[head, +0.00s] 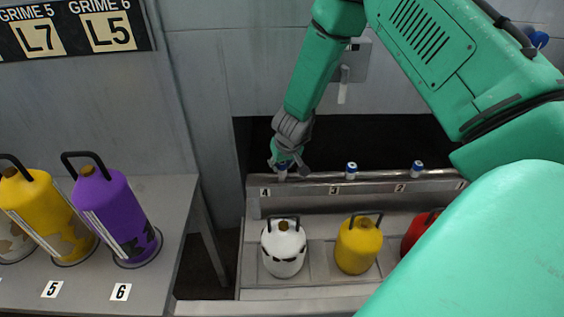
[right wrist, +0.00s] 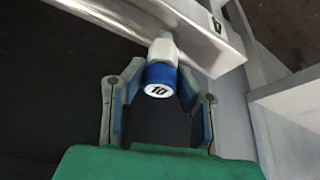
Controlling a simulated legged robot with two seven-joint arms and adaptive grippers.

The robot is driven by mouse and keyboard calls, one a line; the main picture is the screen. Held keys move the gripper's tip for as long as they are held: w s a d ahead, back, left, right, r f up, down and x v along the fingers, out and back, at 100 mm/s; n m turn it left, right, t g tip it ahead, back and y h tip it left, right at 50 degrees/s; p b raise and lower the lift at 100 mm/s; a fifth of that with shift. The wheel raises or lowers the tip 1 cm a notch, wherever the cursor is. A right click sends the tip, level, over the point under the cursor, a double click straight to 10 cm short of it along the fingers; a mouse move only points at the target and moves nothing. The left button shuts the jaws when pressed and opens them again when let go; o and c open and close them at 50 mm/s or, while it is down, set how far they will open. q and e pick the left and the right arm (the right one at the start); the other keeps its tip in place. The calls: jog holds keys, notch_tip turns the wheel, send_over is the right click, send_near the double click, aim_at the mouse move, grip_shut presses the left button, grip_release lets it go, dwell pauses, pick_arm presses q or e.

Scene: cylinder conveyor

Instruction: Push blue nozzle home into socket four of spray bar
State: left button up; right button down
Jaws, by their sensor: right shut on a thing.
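The blue nozzle (right wrist: 159,79), marked 10 on its end, sits between the fingers of my right gripper (right wrist: 158,82), which is shut on it. The nozzle lines up with a pale socket fitting (right wrist: 163,48) on the metal spray bar (right wrist: 190,20) and looks in contact with it. How deep it is seated I cannot tell. A 4 label (right wrist: 217,24) is beside it. In the head view my right gripper (head: 286,165) points down at the bar's left end, above label 4 (head: 265,192), mostly hiding the nozzle. My left gripper is not in view.
Blue-and-white nozzles stand at socket 3 (head: 351,169) and socket 2 (head: 417,168). A white canister (head: 283,250), a yellow canister (head: 357,247) and a partly hidden red canister (head: 415,233) stand below the bar. A side table (head: 160,260) holds purple and yellow canisters at left.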

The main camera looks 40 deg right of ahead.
jog(key=shift+a+f, duration=0.1)
jog(key=shift+a, duration=0.6)
jog(key=shift+s, duration=0.1)
jog(key=shift+d, duration=0.1)
jog(key=shift+d+p, duration=0.35)
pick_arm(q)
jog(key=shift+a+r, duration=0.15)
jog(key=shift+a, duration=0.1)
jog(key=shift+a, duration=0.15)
pick_arm(e)
jog(key=shift+a+r, duration=0.2)
jog(key=shift+a, duration=0.05)
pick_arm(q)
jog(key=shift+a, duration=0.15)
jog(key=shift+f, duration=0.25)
